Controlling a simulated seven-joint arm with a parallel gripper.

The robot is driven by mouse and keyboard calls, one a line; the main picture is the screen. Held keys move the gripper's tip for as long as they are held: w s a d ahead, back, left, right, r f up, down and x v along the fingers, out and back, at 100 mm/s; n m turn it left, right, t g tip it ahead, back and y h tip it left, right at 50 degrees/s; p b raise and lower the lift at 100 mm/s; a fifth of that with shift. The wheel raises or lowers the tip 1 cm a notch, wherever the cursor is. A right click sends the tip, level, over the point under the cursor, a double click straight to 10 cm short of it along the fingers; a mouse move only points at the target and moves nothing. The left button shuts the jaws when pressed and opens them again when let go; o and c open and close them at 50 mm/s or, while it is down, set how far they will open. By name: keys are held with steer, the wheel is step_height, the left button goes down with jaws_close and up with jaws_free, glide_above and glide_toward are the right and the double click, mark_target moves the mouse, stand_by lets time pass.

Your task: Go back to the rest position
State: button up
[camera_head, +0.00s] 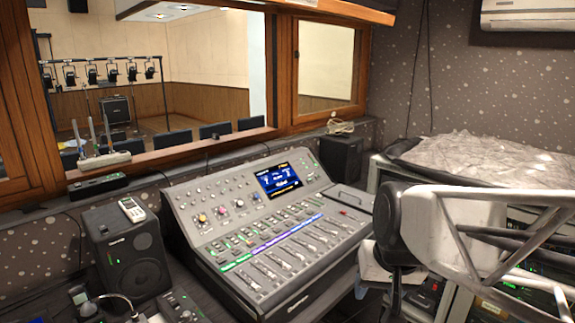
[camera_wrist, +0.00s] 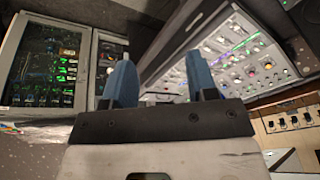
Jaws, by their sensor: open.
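My gripper (camera_wrist: 160,62) shows in the wrist view with its two blue fingers apart and nothing between them. The lighting console (camera_head: 270,225) stands on the desk in the middle of the head view, with a lit screen (camera_head: 278,179) and a row of faders (camera_head: 285,252). It also shows tilted in the wrist view (camera_wrist: 232,55), beyond the fingers, with no finger visibly on it. In the head view, pale and dark arm parts are at the right, beside the console; the fingertips cannot be made out there.
A black speaker (camera_head: 125,258) stands left of the console, with a small remote (camera_head: 132,210) on top. A second speaker (camera_head: 341,157) stands behind the console. A rack (camera_wrist: 42,62) with green lights fills the wrist view's left. A window (camera_head: 160,75) lies behind the desk.

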steer(key=s+d+f+h, duration=0.1)
steer(key=s+d+f, duration=0.1)
steer(key=s, duration=0.6)
steer(key=shift+s+d+f+n+g, duration=0.2)
steer(key=shift+d+f+n+g, duration=0.15)
steer(key=shift+d, duration=0.15)
stand_by(1.9)
